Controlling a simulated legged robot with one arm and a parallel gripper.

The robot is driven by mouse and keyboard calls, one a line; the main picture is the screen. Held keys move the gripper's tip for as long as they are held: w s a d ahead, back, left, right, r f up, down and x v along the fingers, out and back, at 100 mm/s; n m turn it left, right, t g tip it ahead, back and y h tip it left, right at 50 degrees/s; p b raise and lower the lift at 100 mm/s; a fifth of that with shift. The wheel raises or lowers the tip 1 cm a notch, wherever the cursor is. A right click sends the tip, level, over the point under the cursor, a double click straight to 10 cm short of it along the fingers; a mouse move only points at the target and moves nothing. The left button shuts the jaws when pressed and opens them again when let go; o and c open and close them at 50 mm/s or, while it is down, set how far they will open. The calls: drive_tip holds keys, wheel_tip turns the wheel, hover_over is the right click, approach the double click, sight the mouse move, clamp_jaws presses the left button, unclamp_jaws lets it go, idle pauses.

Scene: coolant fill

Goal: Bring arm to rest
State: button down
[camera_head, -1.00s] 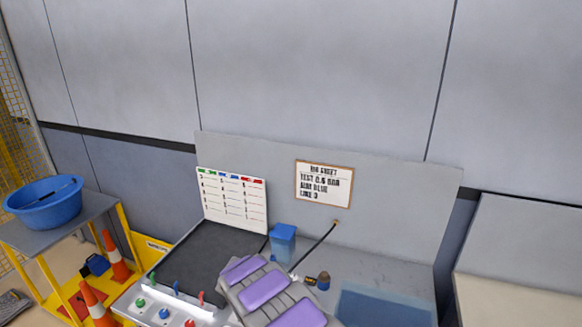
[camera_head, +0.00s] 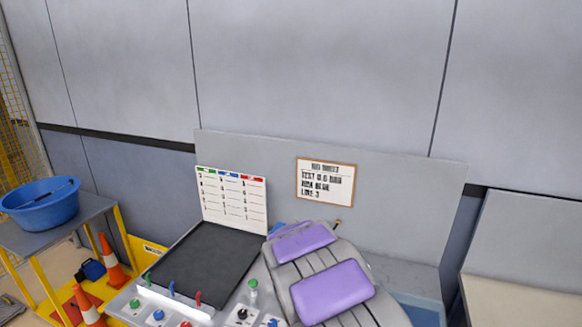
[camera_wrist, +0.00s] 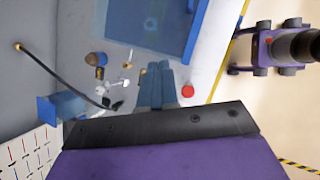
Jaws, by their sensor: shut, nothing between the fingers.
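My arm, grey with purple pads, rises at the lower middle of the head view and hides part of the bench. My gripper (camera_wrist: 157,88) shows in the wrist view as two blue-grey fingers, closed together and empty. It is above the bench, near small loose fittings (camera_wrist: 118,86) and a red button (camera_wrist: 188,91); I see no contact. The gripper itself cannot be made out in the head view.
A blue basin (camera_wrist: 150,25) is set in the bench. A blue box (camera_wrist: 62,107), a black hose (camera_wrist: 50,65) and a brass fitting (camera_wrist: 97,59) are beside it. A black tray (camera_head: 208,262) lies left of my arm. A blue tub (camera_head: 40,203) stands on a cart.

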drive_tip(key=s+d+m+g+y+b, duration=0.1)
drive_tip(key=s+d+m+b, duration=0.15)
drive_tip(key=s+m, duration=0.45)
drive_tip(key=s+d+m+g+y+b, duration=0.15)
drive_tip(key=s+b, duration=0.25)
drive_tip(key=s, duration=0.7)
drive_tip(key=s+d+m+g+y+b, duration=0.1)
drive_tip(key=s+d+m+b, duration=0.3)
drive_tip(key=s, duration=0.5)
drive_tip(key=s+a+f+m+y+b, duration=0.1)
drive_tip(key=s+a+f+m, duration=0.1)
drive_tip(key=s, duration=0.4)
drive_tip(key=s+a+f+m+b, duration=0.1)
drive_tip(key=s+a+m, duration=0.1)
drive_tip(key=s+m, duration=0.2)
drive_tip(key=s+g, duration=0.1)
drive_tip(key=s, duration=0.2)
drive_tip(key=shift+a+f+y+b, duration=0.2)
drive_tip(key=shift+f+y+b, duration=0.1)
drive_tip(key=shift+f+y, duration=0.05)
drive_tip(key=c, duration=1.8)
unclamp_jaws()
drive_tip(key=shift+w, duration=0.1)
